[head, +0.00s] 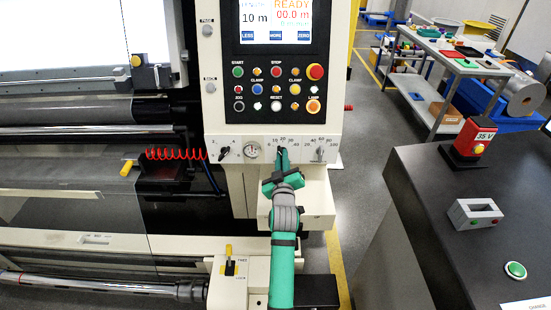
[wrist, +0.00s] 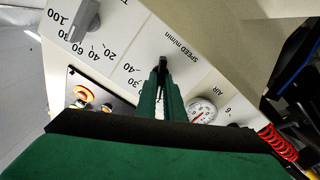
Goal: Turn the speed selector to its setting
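The speed selector (wrist: 163,62) is a small dark knob on the cream panel, beside the label "SPEED m/min" in the wrist view. In the head view my gripper (head: 283,153) is at the panel, over the middle dial, and hides most of the knob. In the wrist view my green gripper fingers (wrist: 162,78) lie on either side of the knob, with only a narrow dark gap between them. They look closed on it.
A grey knob (head: 320,151) with a scale to 100 is right of the selector. A round gauge (head: 253,150) and a black air knob (head: 224,151) are left. The button panel (head: 276,90) is above. A dark console (head: 450,210) stands at right.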

